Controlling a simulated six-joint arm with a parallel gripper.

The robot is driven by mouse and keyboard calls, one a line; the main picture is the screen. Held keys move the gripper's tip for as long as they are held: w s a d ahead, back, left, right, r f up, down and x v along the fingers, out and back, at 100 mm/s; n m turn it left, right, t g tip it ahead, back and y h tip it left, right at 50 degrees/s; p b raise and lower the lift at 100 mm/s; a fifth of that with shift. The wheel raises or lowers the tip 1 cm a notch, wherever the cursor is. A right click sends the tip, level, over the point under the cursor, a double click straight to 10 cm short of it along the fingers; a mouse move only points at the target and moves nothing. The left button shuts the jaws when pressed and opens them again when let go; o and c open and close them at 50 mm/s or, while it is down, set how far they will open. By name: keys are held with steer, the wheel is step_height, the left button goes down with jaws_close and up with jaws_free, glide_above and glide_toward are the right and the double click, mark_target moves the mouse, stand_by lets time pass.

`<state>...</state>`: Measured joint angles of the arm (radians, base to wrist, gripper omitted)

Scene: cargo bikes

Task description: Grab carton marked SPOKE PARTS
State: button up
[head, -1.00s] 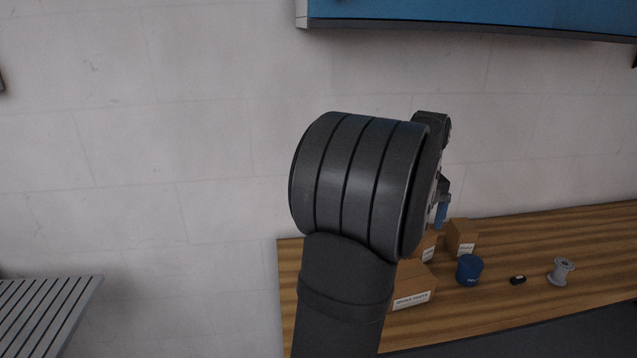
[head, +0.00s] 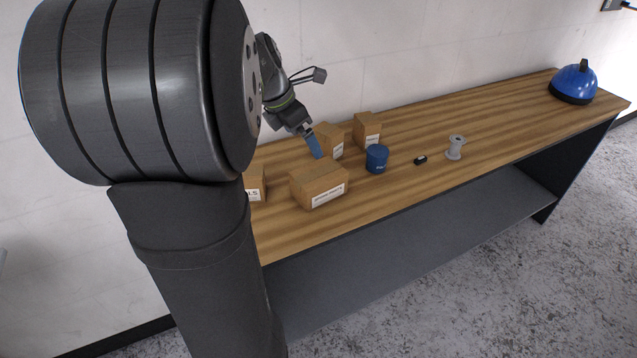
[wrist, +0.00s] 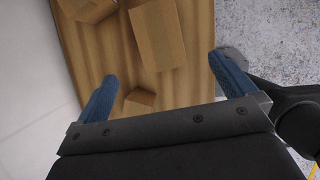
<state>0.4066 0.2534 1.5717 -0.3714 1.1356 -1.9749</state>
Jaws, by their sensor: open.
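The carton marked SPOKE PARTS (head: 312,180) is a long brown box with a white label on its front, near the front edge of the wooden table (head: 500,112). The print is small but legible. In the wrist view the long carton (wrist: 157,33), label unseen, appears to be the same one, beyond the fingertips. My gripper (head: 316,146) has blue fingers and hangs just behind and above it, apart from it. In the wrist view my gripper (wrist: 162,68) is open, with nothing between its fingers.
Two brown cartons (head: 331,140) (head: 367,129) stand behind; another (head: 254,184) is left, partly hidden by my arm. A blue tub (head: 377,158), small black object (head: 420,160) and grey spool (head: 455,147) stand right. A blue helmet-like dome (head: 574,82) sits at the far end.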

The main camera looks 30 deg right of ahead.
mark_target(318, 173)
steer(key=x, duration=1.1)
steer(key=shift+f, duration=0.4)
steer(key=shift+a+x, duration=0.15)
steer(key=shift+x, duration=1.2)
steer(key=shift+a+x, duration=0.1)
steer(key=shift+x, duration=1.25)
steer(key=shift+w+f, duration=0.2)
steer(key=shift+f, duration=0.15)
steer(key=c, duration=1.1)
steer(key=shift+r, duration=0.15)
